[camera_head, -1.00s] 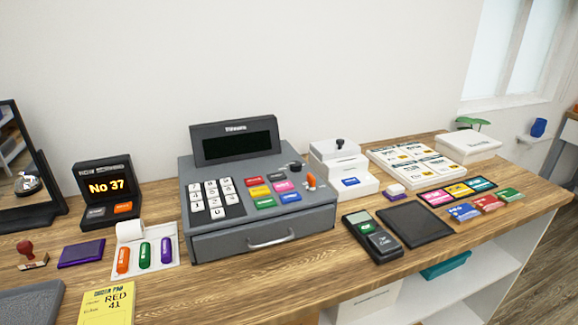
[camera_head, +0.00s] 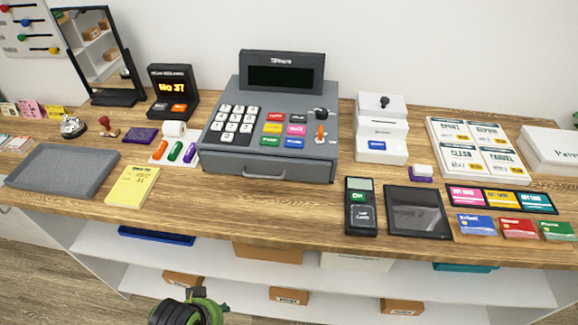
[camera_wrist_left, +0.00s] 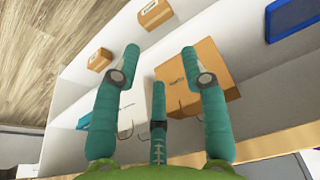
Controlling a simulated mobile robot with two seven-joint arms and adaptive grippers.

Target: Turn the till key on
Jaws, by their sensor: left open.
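The grey till (camera_head: 268,163) stands on the wooden counter, with a dark display, white number keys and coloured keys on top. A small orange key (camera_head: 320,131) sits at the right of its top, in front of a black knob (camera_head: 320,114). The key looks roughly upright; its exact setting is too small to read. A green and black part of my left arm (camera_head: 190,308) shows at the bottom of the head view, below and in front of the counter, well away from the till. In the left wrist view my left gripper (camera_wrist_left: 160,62) has its teal fingers spread and empty. My right gripper is not seen.
A card terminal (camera_head: 361,205), black pad (camera_head: 418,211) and white printer (camera_head: 381,136) stand right. Shelves with boxes (camera_head: 290,296) are below the counter.

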